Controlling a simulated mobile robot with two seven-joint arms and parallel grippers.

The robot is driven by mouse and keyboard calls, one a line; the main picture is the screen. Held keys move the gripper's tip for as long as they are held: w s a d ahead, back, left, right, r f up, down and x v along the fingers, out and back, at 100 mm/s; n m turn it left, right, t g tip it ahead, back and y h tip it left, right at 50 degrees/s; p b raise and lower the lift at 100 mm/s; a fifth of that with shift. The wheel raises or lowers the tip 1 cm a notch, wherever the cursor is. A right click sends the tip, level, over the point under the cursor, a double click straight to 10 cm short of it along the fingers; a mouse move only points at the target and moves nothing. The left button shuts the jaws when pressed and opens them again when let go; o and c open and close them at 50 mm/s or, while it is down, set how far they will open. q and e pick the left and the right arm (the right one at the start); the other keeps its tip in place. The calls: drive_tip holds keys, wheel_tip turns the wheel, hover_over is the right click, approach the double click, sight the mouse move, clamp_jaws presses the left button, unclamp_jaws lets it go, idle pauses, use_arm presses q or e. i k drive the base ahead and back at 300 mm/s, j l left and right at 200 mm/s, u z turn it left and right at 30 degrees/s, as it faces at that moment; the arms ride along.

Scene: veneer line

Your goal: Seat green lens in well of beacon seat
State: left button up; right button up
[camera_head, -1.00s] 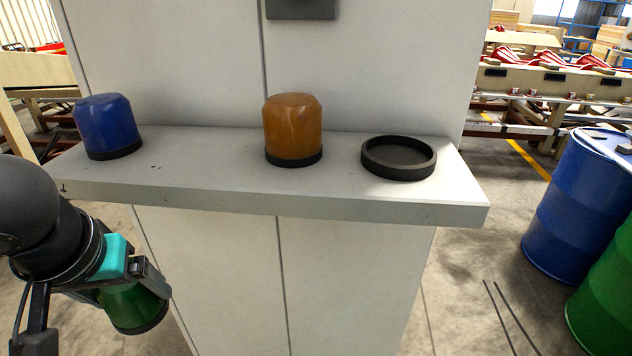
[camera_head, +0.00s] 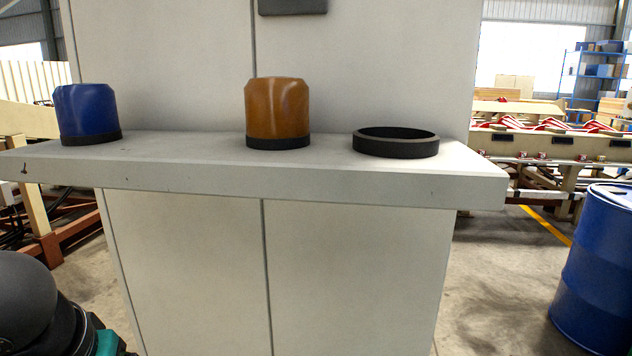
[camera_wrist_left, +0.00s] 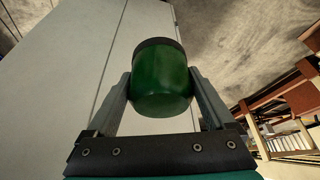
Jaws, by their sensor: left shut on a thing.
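The green lens (camera_wrist_left: 161,82) with its dark rim shows in the left wrist view, between the two fingers of my left gripper (camera_wrist_left: 162,90). The gripper is shut on it, in front of the pale cabinet face. In the head view only part of my left arm shows at the lower left; the lens is out of that view. The beacon seat's empty well is the black ring (camera_head: 396,142) at the right of the shelf. An orange lens (camera_head: 277,108) and a blue lens (camera_head: 88,110) stand upright in black rings left of it. My right gripper is not in view.
The grey shelf (camera_head: 300,178) juts from the cabinet (camera_head: 350,60), with its front edge toward me. The space above the empty ring is clear. A blue drum (camera_head: 597,265) stands on the floor at the right.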

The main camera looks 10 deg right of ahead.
sight(402, 144)
drive_tip(key=k+l+u, duration=0.2)
drive_tip(key=l, duration=0.2)
drive_tip(key=l+u, duration=0.15)
drive_tip(key=l, duration=0.25)
drive_tip(key=k+l+u, duration=0.2)
drive_tip(key=l, duration=0.2)
drive_tip(key=k+l+u, duration=0.15)
drive_tip(key=l, duration=0.2)
